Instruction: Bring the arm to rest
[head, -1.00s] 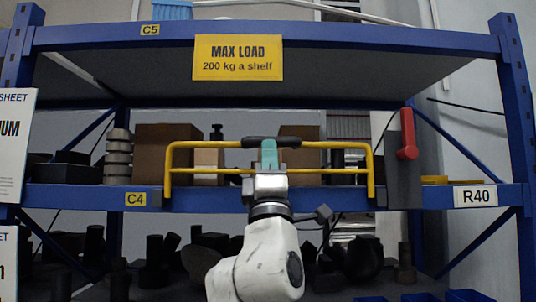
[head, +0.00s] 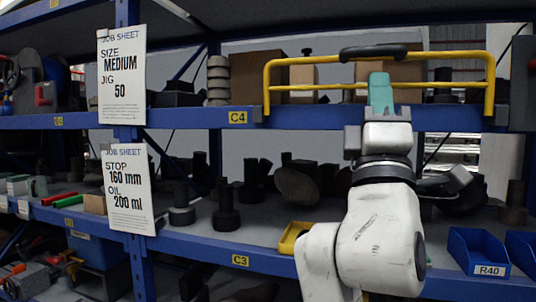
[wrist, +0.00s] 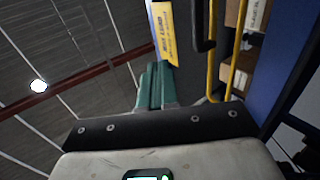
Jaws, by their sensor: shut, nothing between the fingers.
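My gripper (head: 380,92) points up in front of the shelf rack, its green fingers together and empty. In the head view it overlaps a yellow rail (head: 440,54) with a black grip (head: 373,52), and the fingertips lie just below that grip. In the wrist view the green fingers (wrist: 156,84) are side by side. There the yellow rail (wrist: 213,60) and the black grip (wrist: 201,25) are to their right, with a visible gap. My white arm rises from the bottom of the head view and hides part of the lower shelf.
The blue rack's C4 shelf edge (head: 190,119) runs behind my arm. Job sheets (head: 123,76) hang on a post at left. Dark parts (head: 226,212) stand on the lower shelf, with a yellow tray (head: 290,237) and blue bins (head: 475,250). The wrist view shows a ceiling lamp (wrist: 39,86).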

